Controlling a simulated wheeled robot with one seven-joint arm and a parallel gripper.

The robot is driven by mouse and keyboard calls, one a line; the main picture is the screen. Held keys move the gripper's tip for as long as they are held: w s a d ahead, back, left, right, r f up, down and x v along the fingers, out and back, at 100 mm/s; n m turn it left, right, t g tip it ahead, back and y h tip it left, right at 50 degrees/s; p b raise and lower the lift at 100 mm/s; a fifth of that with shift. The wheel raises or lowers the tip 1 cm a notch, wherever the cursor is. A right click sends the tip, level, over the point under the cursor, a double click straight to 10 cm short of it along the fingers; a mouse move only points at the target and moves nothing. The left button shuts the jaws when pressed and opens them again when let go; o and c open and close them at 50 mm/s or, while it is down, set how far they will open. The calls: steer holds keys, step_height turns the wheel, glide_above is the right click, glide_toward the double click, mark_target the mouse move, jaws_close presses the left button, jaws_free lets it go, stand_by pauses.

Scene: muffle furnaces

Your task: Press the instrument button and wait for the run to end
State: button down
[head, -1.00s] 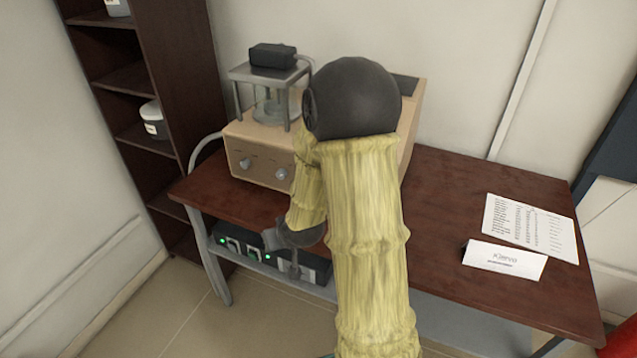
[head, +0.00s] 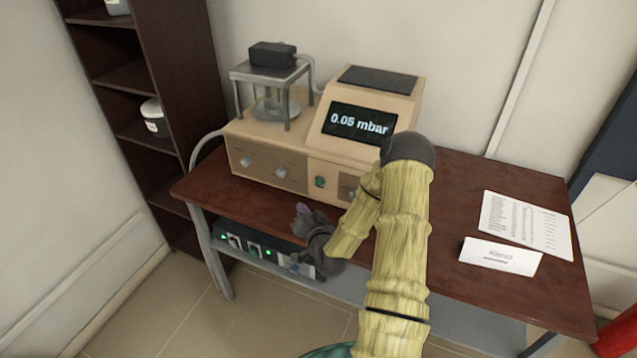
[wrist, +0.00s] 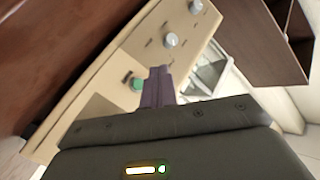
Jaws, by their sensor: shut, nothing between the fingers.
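The instrument is a beige box (head: 250,148) on the brown table, with a raised display (head: 358,123) reading 0.05 mbar. A green button (head: 320,182) sits on its front panel, right of two grey knobs. In the wrist view the green button (wrist: 136,84) is just left of my fingertips. My gripper (head: 301,209) is in front of the instrument, over the table's front edge, lower than the button. In the wrist view its purple fingers (wrist: 157,78) are together with nothing between them. I cannot tell the gap to the panel from the wrist view; the head view shows them apart.
A glass vessel under a metal stand (head: 270,98) is on the instrument's left. A box with green lights (head: 250,243) is on the shelf below the table. A printed sheet (head: 527,225) and a white card (head: 500,257) lie at the right. A dark shelf unit (head: 135,80) stands left.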

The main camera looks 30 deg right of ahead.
mark_target(319, 182)
steer(key=shift+d, duration=0.1)
steer(key=w+d, duration=0.5)
steer(key=d, duration=0.1)
steer(key=shift+w+d, duration=0.2)
steer(key=shift+d, duration=0.2)
stand_by(2.0)
steer(key=shift+w+d+b, duration=0.25)
steer(key=shift+b, duration=0.1)
steer(key=shift+w+d, duration=0.3)
steer(key=shift+d, duration=0.1)
stand_by(1.0)
steer(key=shift+a, duration=0.1)
steer(key=shift+s+a+b, duration=0.3)
steer(key=shift+s+a, duration=0.25)
steer(key=shift+a, duration=0.05)
